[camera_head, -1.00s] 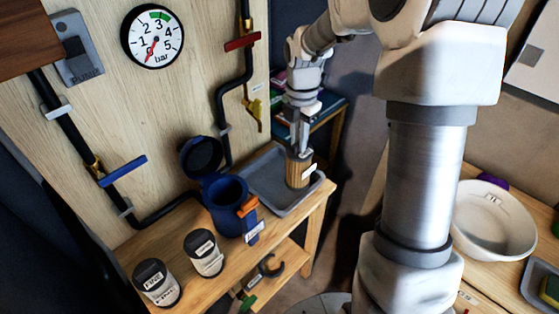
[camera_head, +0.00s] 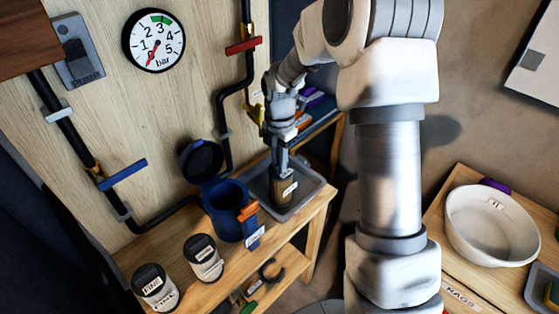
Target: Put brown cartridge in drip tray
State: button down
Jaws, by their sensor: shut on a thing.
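The brown cartridge (camera_head: 284,191) is an upright cylinder with a white label. It is over the grey drip tray (camera_head: 311,200), within its rim as seen from here; I cannot tell whether its base touches the tray floor. The tray lies on the wooden bench at the right end. My gripper (camera_head: 281,170) points down and is shut on the top of the cartridge.
A blue housing (camera_head: 228,207) with its lid open stands left of the tray, with an orange clamp. Two labelled canisters (camera_head: 203,257) (camera_head: 155,287) stand on the bench's front left. Pipes with red and blue handles run along the wooden panel. A white basin (camera_head: 490,225) is on the right table.

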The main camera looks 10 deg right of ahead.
jog(key=c, duration=0.8)
grip_release()
jog(key=shift+f, duration=0.1)
jog(key=shift+c, duration=0.2)
